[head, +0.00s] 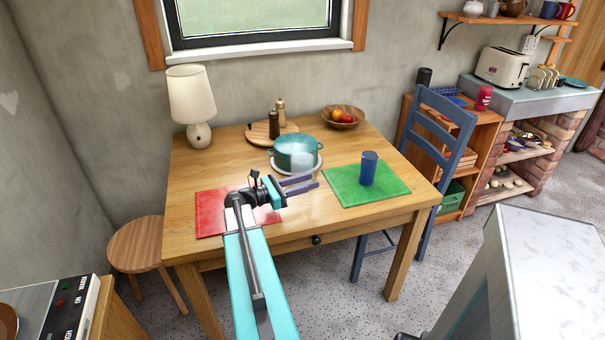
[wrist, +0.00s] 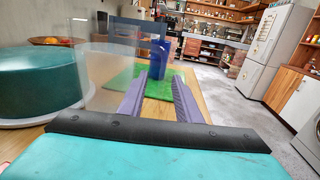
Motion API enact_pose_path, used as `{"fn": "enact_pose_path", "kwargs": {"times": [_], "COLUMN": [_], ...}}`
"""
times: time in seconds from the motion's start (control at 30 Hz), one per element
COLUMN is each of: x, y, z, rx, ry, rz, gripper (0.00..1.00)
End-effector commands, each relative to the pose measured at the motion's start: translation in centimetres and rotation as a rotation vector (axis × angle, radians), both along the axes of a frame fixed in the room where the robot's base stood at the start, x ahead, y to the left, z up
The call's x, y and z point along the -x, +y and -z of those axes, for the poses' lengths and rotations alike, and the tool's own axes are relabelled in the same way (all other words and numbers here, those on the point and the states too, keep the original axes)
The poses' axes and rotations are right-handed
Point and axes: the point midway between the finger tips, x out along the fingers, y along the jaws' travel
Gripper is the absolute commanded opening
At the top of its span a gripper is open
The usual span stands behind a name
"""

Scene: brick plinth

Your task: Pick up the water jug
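A clear, see-through vessel (head: 302,160), perhaps the water jug, stands at the front right of the teal pot. In the wrist view it is a pale see-through shape (wrist: 98,85) left of my fingers; I see no handle. A dark blue cup-like vessel (head: 369,168) stands upright on the green mat; it also shows beyond my fingertips in the wrist view (wrist: 158,60). My gripper (head: 314,181) is over the table between the red and green mats. Its purple fingers are apart with nothing between them, and it points right toward the blue vessel.
The teal lidded pot (head: 293,149) sits on a white plate near the middle of the wooden table (head: 225,172). Behind are two mills on a board (head: 258,138) and a fruit bowl (head: 343,124). A lamp (head: 192,100) stands back left. A blue chair (head: 437,130) is at the right.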

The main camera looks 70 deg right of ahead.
Motion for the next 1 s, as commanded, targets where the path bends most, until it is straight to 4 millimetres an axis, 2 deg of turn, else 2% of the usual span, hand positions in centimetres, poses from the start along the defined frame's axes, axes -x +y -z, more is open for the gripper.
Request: {"fn": "enact_pose_path", "kwargs": {"times": [0.13, 0.57, 1.0], "x": [0.6, 0.9, 3.9], "y": [-0.7, -0.9, -4.0], "z": [0.0, -0.1, -0.3], "rx": [0.000, 0.000, 0.000], "ry": [0.000, 0.000, 0.000], "rz": [0.000, -0.001, -0.002], "gripper": [0.31, 0.31, 0.31]}}
